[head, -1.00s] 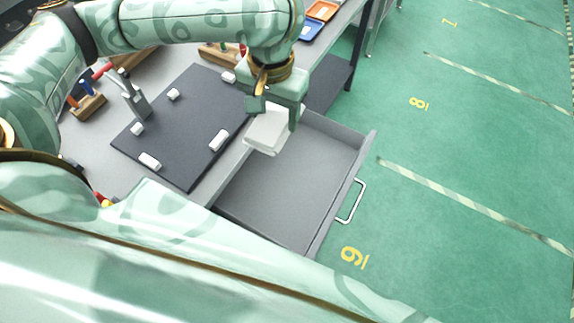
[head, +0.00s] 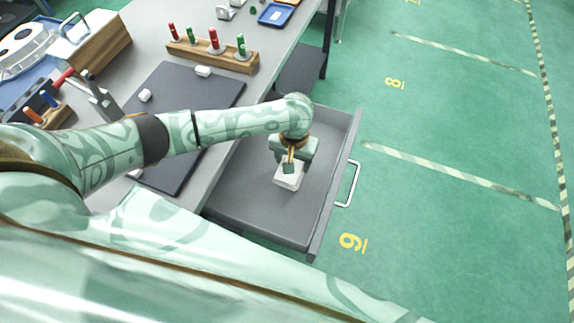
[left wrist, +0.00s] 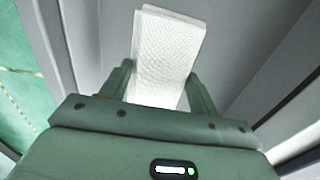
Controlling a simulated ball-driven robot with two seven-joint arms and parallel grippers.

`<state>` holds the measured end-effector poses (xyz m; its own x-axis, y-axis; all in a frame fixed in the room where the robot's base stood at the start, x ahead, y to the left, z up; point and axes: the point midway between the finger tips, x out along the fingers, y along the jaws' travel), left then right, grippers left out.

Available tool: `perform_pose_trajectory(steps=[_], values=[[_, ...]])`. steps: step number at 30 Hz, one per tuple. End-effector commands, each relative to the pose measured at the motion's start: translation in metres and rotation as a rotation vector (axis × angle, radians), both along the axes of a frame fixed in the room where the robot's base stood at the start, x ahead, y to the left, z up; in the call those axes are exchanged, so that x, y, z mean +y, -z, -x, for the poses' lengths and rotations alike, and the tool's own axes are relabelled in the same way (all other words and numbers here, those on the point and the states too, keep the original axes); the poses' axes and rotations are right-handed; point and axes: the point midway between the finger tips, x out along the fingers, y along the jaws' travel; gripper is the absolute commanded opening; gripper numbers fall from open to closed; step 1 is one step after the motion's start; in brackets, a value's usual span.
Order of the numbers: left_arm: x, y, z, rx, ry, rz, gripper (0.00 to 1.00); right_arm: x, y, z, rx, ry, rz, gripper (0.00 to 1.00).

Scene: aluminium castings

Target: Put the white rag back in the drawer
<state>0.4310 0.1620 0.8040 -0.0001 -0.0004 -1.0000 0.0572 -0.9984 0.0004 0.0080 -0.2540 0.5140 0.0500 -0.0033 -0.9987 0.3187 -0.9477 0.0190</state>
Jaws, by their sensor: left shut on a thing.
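The white rag (head: 288,178) is a folded, textured cloth at my left gripper (head: 290,162), inside the outline of the open grey drawer (head: 262,205). In the left wrist view the rag (left wrist: 166,55) sticks out between the two fingers of my left gripper (left wrist: 158,90), which is shut on it. Grey drawer walls (left wrist: 262,70) surround it there. I cannot tell whether the rag touches the drawer floor. My right gripper is not in view.
The drawer's front has a metal handle (head: 348,184). The grey bench (head: 150,45) holds a dark mat (head: 190,88), a wooden block with red and green tools (head: 212,55) and a blue tray (head: 275,14). Green floor lies to the right.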

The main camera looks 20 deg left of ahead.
Motion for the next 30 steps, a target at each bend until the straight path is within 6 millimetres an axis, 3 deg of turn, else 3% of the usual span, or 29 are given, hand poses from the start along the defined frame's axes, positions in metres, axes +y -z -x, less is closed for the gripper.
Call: perform_pose_trajectory(steps=[1,3,11,17,29,30], values=[[0.006,0.020,-0.004,0.006,-0.002,-0.001,0.40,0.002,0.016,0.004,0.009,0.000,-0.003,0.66],[0.014,0.029,-0.010,0.005,-0.002,-0.001,0.40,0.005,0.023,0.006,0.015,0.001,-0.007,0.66],[0.026,0.043,-0.020,0.002,-0.001,0.000,0.40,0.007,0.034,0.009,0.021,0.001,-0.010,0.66],[0.029,0.076,-0.021,0.004,0.000,-0.001,0.40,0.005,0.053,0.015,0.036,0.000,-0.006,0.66],[0.028,0.077,-0.022,0.000,0.001,0.001,0.40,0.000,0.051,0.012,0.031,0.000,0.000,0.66],[0.028,0.077,-0.022,0.000,0.001,0.001,0.69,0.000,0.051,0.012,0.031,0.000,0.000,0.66]])
